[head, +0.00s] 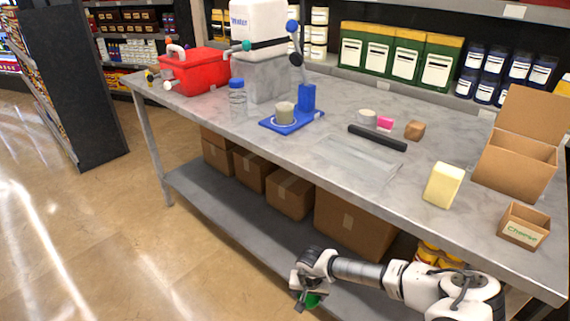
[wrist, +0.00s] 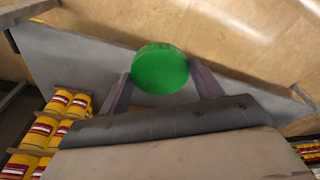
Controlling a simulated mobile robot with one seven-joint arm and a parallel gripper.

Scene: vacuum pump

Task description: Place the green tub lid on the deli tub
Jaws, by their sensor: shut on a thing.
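My gripper (head: 304,292) is shut on the green tub lid (head: 313,300), low in front of the table and below its top. In the wrist view the round green lid (wrist: 160,69) sits between the two finger tips (wrist: 160,82). A small grey-beige tub (head: 284,112) stands upright on a blue stand (head: 298,121) on the table, apart from my gripper. It looks like the deli tub, but it is too small to be sure. A low pale round piece (head: 367,116) lies farther right on the table.
The table (head: 400,185) has a lower shelf (head: 240,218) with cardboard boxes (head: 290,193). On top are a black bar (head: 377,138), a yellow block (head: 443,185), an open carton (head: 515,160), a small labelled box (head: 523,226), a bottle (head: 237,98) and a red case (head: 195,72).

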